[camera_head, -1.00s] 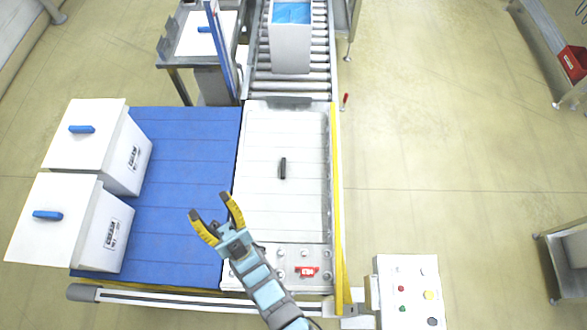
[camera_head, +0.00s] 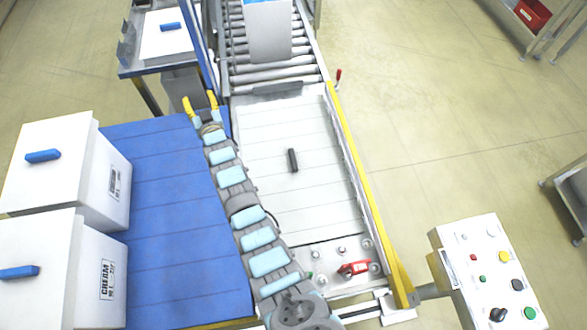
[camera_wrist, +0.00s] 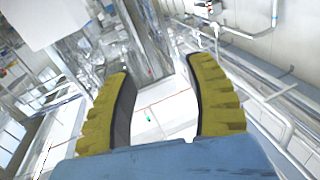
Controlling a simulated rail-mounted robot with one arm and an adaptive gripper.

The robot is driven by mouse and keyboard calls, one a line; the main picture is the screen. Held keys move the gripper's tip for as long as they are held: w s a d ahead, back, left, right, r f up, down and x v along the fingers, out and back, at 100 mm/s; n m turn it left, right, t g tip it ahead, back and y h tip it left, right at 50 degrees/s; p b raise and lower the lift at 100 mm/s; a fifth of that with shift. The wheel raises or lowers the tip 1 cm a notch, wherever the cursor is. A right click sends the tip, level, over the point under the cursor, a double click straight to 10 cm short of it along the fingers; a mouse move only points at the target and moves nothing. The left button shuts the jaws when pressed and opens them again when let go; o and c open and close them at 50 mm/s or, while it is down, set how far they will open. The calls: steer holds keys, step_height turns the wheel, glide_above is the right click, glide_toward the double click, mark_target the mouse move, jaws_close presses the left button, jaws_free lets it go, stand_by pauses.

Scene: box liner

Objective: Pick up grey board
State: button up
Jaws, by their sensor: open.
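A pale grey-white slatted board (camera_head: 265,190) lies flat on the right half of the table. A short dark handle (camera_head: 292,160) stands near its middle. My gripper (camera_head: 201,103) is at the far edge of the blue surface, left of the board's far end and apart from the dark handle. Its yellow fingers are spread with nothing between them. In the wrist view, my gripper (camera_wrist: 160,100) is open, with dark inner pads and empty space between. I cannot make out the board in the wrist view.
Two white boxes with blue-handled lids stand on the left of the blue slatted surface (camera_head: 165,200). A side stand (camera_head: 128,62) holds a white panel (camera_head: 165,35) with a blue handle. A yellow rail (camera_head: 365,190) and control panel (camera_head: 490,270) are right.

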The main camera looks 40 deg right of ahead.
steer(key=w+d+f+g+y+b, duration=0.1)
steer(key=w+d+f+g+b, duration=0.35)
steer(key=d+f+b, duration=0.45)
steer(key=m+g+y+b, duration=0.2)
steer(key=g+y+b, duration=0.2)
steer(key=g+b, duration=1.1)
glide_above(293, 158)
steer(key=b, duration=0.2)
step_height(293, 158, down, 6)
steer(key=t, duration=0.2)
steer(key=f+b, duration=0.2)
steer(key=f, duration=0.4)
steer(key=f+b, duration=0.2)
steer(key=f, duration=0.4)
steer(key=shift+w+d+b, duration=0.1)
steer(key=shift+w+b, duration=0.1)
steer(key=shift+b, duration=0.15)
steer(key=shift+s+f+b, duration=0.15)
steer(key=shift+f+b, duration=0.7)
steer(key=shift+f, duration=0.5)
steer(key=shift+s+f+b, duration=0.1)
steer(key=shift+f+b, duration=0.75)
steer(key=shift+f, duration=0.5)
steer(key=shift+r, duration=0.1)
jaws_close()
